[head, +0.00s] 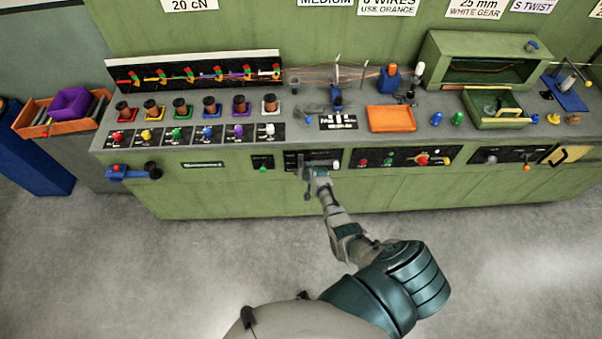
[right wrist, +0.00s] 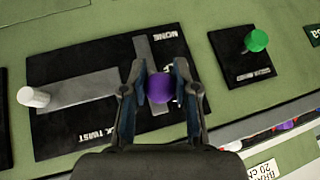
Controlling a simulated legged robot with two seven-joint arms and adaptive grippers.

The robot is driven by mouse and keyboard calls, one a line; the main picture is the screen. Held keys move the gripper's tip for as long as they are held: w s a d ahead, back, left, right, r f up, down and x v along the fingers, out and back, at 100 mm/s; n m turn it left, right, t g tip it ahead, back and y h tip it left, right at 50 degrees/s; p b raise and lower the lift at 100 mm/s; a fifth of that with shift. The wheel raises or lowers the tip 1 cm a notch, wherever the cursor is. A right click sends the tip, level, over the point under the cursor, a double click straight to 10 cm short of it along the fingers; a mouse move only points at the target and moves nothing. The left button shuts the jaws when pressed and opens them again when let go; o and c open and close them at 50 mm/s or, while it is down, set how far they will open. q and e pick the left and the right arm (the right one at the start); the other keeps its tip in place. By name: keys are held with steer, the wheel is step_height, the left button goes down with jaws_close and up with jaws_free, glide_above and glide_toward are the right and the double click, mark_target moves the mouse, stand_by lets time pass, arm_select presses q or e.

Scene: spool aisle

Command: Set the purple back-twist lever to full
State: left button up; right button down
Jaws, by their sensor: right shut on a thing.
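The purple back-twist lever's round knob (right wrist: 160,88) sits between the fingers of my right gripper (right wrist: 162,88) in the right wrist view. The gripper is shut on it. In the head view my right gripper (head: 308,174) reaches the front face of the green bench and hides the knob. The knob stands over a short grey strip on the black back-twist plate (right wrist: 75,70). The word NONE shows near the strip's upper end in the wrist view. Other lettering by the fingers is partly hidden. My left gripper is out of view.
A white knob (right wrist: 33,97) stands on the same plate, at the end of another grey strip. A green knob (right wrist: 256,40) is on a separate black plate beside it. The control panel (head: 405,157) with several knobs lies to the right in the head view. The floor is clear.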

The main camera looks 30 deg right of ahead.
steer(key=shift+w+d+r, duration=0.25)
steer(key=shift+w+r, duration=0.1)
steer(key=shift+r, duration=0.15)
steer(key=c, duration=0.9)
jaws_free()
steer(key=shift+o, duration=0.2)
steer(key=shift+s+f, duration=0.15)
steer(key=shift+f, duration=0.1)
steer(key=shift+a, duration=0.1)
steer(key=shift+s, duration=0.1)
steer(key=d+v, duration=0.1)
steer(key=v, duration=1)
steer(key=shift+s+a+r, duration=0.2)
steer(key=shift+a+r, duration=0.1)
steer(key=shift+a, duration=0.15)
steer(key=shift+f, duration=0.15)
